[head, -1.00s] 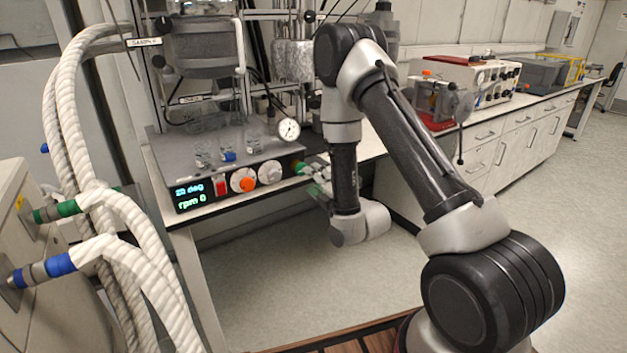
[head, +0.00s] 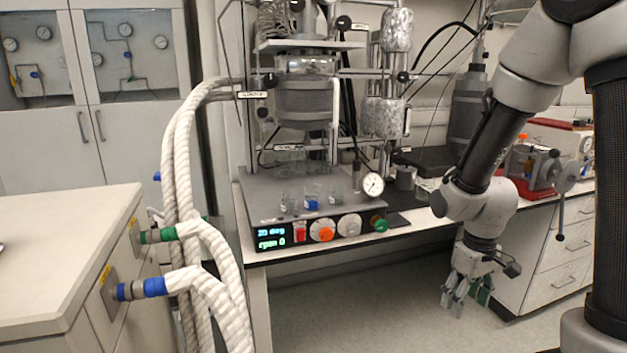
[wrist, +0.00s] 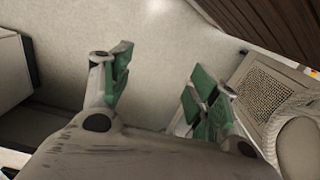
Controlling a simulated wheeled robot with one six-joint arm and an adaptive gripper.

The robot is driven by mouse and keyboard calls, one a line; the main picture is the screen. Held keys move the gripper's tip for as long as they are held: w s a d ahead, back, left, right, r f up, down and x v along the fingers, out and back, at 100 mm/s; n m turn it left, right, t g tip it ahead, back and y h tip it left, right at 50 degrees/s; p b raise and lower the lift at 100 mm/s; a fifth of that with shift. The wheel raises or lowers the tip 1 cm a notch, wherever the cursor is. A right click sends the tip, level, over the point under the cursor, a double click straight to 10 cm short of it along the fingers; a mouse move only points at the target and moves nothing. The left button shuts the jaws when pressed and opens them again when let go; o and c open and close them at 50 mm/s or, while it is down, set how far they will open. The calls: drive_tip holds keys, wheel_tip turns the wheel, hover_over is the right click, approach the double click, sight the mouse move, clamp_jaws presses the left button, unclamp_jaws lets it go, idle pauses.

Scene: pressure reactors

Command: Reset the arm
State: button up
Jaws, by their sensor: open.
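My gripper (head: 467,297) hangs at the right in the head view, fingers pointing down, in front of the bench and below its top. It is open and empty. In the wrist view its two green-padded fingers (wrist: 158,92) stand apart with only grey floor between them. My arm is bent, with its upper links along the right side of the head view.
A hotplate stirrer (head: 290,205) with a lit display, knobs and small glass vials stands on the bench under a reactor (head: 308,98). White hoses (head: 180,150) hang at the left, beside a cabinet (head: 60,235). A red device (head: 530,168) sits at the right. Floor below the bench is clear.

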drive_tip(key=s+d+r+m+t, duration=0.1)
drive_tip(key=s+r+m+t, duration=0.1)
drive_tip(key=s+r, duration=0.4)
drive_tip(key=s+d+r+m+t, duration=0.1)
drive_tip(key=s+r, duration=0.5)
drive_tip(key=r, duration=1)
drive_tip(key=shift+s+d+r+m+t, duration=0.15)
drive_tip(key=shift+s+d+m+t, duration=0.1)
drive_tip(key=shift+d+m+t, duration=0.25)
drive_tip(key=shift+a, duration=0.1)
